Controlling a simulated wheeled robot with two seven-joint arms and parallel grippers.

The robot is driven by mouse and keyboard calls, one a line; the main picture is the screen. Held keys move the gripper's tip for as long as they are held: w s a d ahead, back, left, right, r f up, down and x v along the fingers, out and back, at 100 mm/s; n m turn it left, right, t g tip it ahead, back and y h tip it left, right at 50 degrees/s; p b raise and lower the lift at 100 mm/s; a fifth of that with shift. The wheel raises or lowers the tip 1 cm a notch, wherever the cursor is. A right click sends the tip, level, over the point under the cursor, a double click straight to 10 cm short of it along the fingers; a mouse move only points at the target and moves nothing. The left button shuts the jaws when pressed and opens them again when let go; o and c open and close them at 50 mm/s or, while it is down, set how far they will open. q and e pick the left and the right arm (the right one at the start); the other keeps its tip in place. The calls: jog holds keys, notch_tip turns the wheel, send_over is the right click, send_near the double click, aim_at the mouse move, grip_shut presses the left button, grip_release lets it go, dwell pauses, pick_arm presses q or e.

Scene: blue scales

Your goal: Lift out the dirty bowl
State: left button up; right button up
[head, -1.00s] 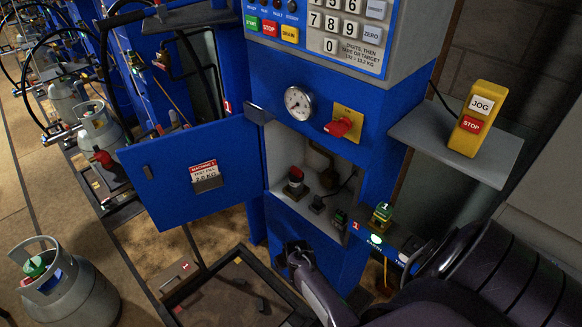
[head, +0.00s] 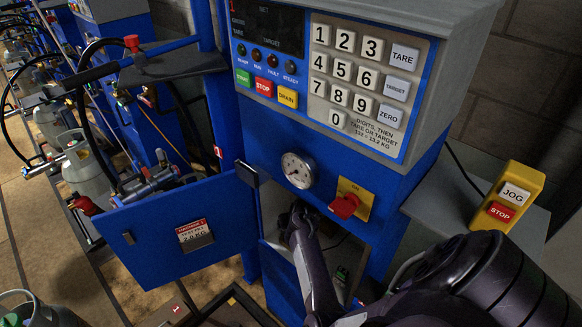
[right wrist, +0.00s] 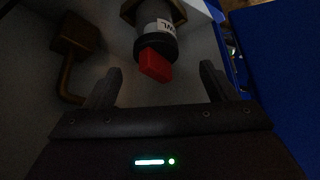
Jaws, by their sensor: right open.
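In the right wrist view a dark cylindrical bowl (right wrist: 157,38) hangs below a brass-coloured fitting. It has a pale, partly readable label and a red block (right wrist: 155,65) at its near end. My right gripper (right wrist: 160,80) is open, its two fingers apart on either side of the red block's line and just short of it. I see no contact. In the head view my right gripper (head: 298,215) reaches into the open compartment of the blue machine and hides the bowl there. My left gripper is not in view.
The compartment's blue door (head: 165,230) stands open to the left. A gauge (head: 298,170) and a red switch (head: 345,206) sit just above the opening. A brass pipe (right wrist: 72,45) runs beside the bowl. A yellow jog box (head: 507,197) stands on the right shelf.

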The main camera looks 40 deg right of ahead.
jog(key=shift+w+d+f, duration=0.1)
jog(key=shift+w+f, duration=0.05)
jog(key=shift+f, duration=0.65)
jog(key=shift+w+d+f, duration=0.15)
jog(key=shift+d+f, duration=0.05)
jog(key=shift+f, duration=0.05)
jog(key=x, duration=0.4)
jog(key=shift+d+b, duration=0.15)
jog(key=shift+b, duration=0.25)
jog(key=shift+w+d+f, duration=0.1)
jog(key=shift+f, duration=0.1)
jog(key=shift+c, duration=1.8)
jog(key=c, duration=0.9)
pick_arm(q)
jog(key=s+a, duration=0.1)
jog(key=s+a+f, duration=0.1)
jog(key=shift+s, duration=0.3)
pick_arm(e)
jog(key=shift+o, duration=0.2)
